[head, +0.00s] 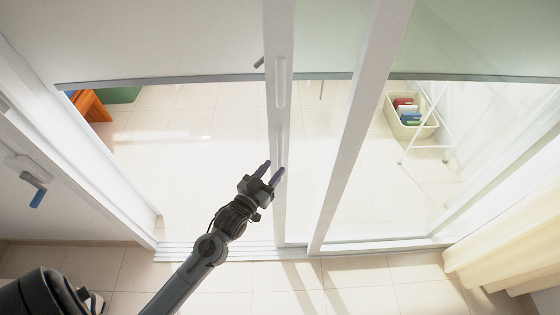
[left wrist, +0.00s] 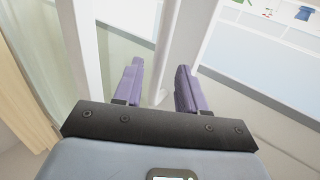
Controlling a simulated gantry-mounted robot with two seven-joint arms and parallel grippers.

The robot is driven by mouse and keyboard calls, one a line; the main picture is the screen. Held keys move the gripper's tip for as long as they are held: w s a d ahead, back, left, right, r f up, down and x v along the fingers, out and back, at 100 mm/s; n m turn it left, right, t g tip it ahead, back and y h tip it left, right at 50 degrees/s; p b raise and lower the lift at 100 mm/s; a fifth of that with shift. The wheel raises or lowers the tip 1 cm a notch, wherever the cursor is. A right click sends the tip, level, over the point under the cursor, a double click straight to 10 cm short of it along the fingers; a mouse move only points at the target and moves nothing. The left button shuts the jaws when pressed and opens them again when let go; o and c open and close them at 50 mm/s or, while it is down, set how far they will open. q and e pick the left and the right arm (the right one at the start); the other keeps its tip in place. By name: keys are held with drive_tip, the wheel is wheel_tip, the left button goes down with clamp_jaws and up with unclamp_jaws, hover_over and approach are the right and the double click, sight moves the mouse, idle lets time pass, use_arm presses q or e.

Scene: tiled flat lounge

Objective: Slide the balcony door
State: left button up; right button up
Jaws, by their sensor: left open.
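The balcony door is glass in white frames. Its white upright stile (head: 281,135) stands near the middle of the head view, with a long pale handle (head: 281,82) on it. My left gripper (head: 271,172) is open and empty at the stile, below the handle in the picture. In the left wrist view its two purple fingers (left wrist: 158,82) are spread apart, with white frame uprights (left wrist: 182,45) behind the gap. I cannot tell whether a finger touches the frame. My right gripper is not in view.
A second white upright (head: 352,135) stands to the right. A floor track (head: 215,252) runs along the doorway. Beyond are a crate (head: 397,121) of coloured things and a white rack (head: 430,147). A cream curtain (head: 505,245) hangs at right; a blue-ended handle (head: 37,197) is at left.

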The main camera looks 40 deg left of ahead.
sight(279, 163)
use_arm(q)
drive_tip(key=shift+w+a, duration=0.2)
drive_tip(key=shift+w, duration=1)
drive_tip(key=shift+w+a, duration=0.2)
drive_tip(key=shift+w, duration=1)
clamp_jaws()
